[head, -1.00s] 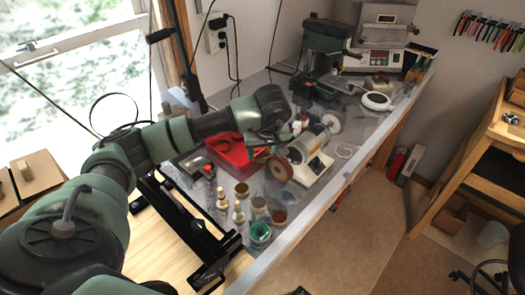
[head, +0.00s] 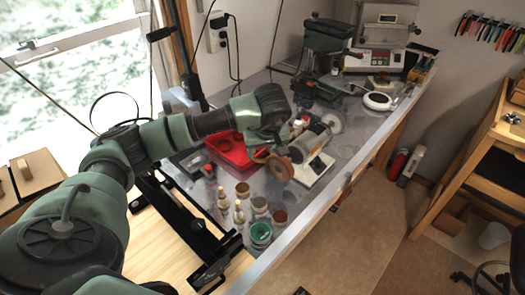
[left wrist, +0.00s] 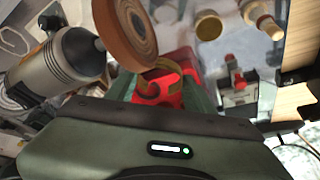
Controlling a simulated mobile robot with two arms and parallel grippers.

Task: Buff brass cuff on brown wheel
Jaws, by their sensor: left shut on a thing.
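The brown wheel (head: 280,168) sits on the near end of the grey polishing motor (head: 310,142). In the left wrist view the wheel (left wrist: 127,32) is at upper left, close to my fingers. My left gripper (head: 262,148) is shut on the brass cuff (head: 261,154), just left of the wheel. In the left wrist view the cuff's curved yellow edge (left wrist: 162,67) shows between the fingertips of my left gripper (left wrist: 160,88). Cuff and wheel look very close; I cannot tell whether they touch. My right gripper is not in view.
A red tray (head: 228,150) lies behind and left of the gripper. Several small jars and bottles stand in front, including a green-rimmed jar (head: 261,233). A white felt wheel (head: 331,122) is on the motor's far end. A drill press (head: 325,45) stands further back.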

